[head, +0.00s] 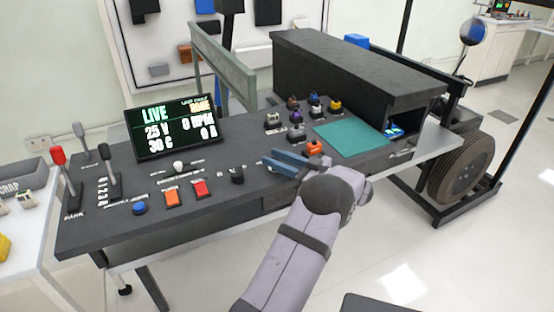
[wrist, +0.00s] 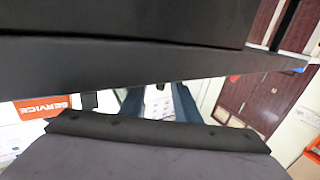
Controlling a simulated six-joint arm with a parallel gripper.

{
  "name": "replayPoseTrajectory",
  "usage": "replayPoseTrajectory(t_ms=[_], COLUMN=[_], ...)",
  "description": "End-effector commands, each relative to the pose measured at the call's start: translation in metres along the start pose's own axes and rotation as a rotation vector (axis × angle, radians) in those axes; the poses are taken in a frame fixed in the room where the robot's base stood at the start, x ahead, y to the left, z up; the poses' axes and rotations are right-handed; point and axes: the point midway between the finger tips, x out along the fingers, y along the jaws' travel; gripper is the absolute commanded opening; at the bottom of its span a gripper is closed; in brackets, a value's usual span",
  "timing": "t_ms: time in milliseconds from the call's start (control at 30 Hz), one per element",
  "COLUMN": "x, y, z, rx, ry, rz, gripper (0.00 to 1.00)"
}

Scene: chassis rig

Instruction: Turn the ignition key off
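A small black rotary piece (head: 237,175) stands near the front edge of the dark console (head: 215,205), right of the red switch. It looks like the ignition key, but it is too small to tell its turn position. My gripper (head: 268,158) is to its right, its blue fingers pointing left towards it, apart from it. In the wrist view the fingers (wrist: 158,100) stand apart with nothing held between them. The key cannot be made out in the wrist view. The display (head: 170,127) reads LIVE, 25 V, 30 C, 0 A.
An orange switch (head: 172,197), a red switch (head: 201,188) and a blue button (head: 139,208) line the console's front left. Levers (head: 110,165) stand farther left. Several coloured connectors (head: 297,117) and a green mat (head: 350,138) lie right, by a dark raised box (head: 345,70).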

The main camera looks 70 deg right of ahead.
Motion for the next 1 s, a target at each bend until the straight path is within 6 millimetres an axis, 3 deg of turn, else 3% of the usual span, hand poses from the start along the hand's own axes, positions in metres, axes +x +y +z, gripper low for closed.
replayPoseTrajectory(t_ms=[267,700,1000], x=[-0.015,-0.068,-0.073], y=[0.001,0.001,0.0], z=[0.001,0.0,0.0], rx=[0.0,0.0,0.001], ry=[0.0,0.001,0.0], rz=[0.003,0.001,0.0], gripper=[0.29,0.29,0.29])
